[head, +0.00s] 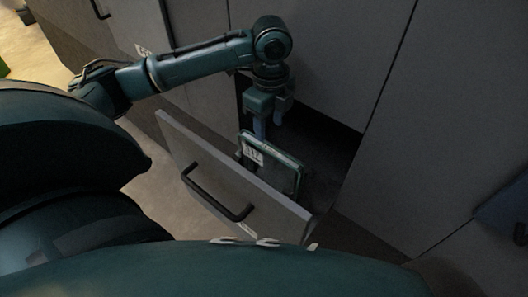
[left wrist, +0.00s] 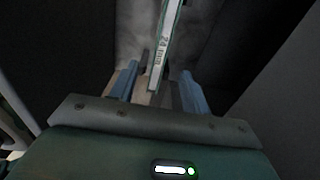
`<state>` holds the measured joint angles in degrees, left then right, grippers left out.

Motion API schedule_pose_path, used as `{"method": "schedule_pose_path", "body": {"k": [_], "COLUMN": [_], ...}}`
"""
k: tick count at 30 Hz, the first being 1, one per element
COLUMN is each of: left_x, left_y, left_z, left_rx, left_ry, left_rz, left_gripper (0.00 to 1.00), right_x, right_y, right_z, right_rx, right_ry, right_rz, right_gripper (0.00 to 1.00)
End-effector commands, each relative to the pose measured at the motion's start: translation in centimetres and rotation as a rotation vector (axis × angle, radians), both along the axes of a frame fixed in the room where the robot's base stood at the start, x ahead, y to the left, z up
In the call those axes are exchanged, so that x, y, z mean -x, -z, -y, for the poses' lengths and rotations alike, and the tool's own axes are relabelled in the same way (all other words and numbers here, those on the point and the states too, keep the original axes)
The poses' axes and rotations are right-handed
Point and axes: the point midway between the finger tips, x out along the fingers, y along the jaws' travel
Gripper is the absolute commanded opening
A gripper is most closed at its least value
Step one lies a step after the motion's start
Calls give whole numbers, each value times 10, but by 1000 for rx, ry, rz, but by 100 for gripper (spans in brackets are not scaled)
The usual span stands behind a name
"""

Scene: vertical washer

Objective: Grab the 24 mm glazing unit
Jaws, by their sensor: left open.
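The 24 mm glazing unit (head: 285,175) is a thin dark pane with a pale green edge and a white label, standing on edge in an open drawer (head: 190,143). In the left wrist view the unit (left wrist: 166,45) shows edge-on, with a "24 mm" label. My left gripper (head: 268,127) points down at the unit's upper edge. In the left wrist view its open blue fingers (left wrist: 158,76) lie on either side of the unit's near end, with gaps. The unit's lower part is hidden by the drawer front. My right gripper is not in view.
The drawer front has a black handle (head: 225,200). Grey cabinet panels (head: 340,45) rise behind and to the right of the drawer. Pale floor (head: 165,205) shows at the left. The drawer's inside is dark and narrow around the unit.

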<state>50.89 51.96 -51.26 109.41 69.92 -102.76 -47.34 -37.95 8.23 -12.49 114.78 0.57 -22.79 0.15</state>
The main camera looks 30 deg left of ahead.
Motion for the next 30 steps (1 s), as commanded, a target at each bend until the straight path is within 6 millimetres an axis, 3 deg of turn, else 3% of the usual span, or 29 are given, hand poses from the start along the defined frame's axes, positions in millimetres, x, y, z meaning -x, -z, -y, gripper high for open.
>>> {"method": "schedule_pose_path", "body": {"k": [9,16,24,30], "left_x": [1,0,-2,-2], "left_y": [58,74,112,120], "left_z": [0,-1,-2,-2], "left_rx": [-1,0,1,-1], "left_ry": [-1,-2,0,0], "left_rz": [-5,-3,-4,0], "left_gripper": [47,47,47,47], "right_x": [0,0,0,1], "right_y": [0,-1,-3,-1], "right_z": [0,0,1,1], "right_rx": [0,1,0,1], "right_ry": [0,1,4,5], "right_rz": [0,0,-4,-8], "right_gripper": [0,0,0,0]}}
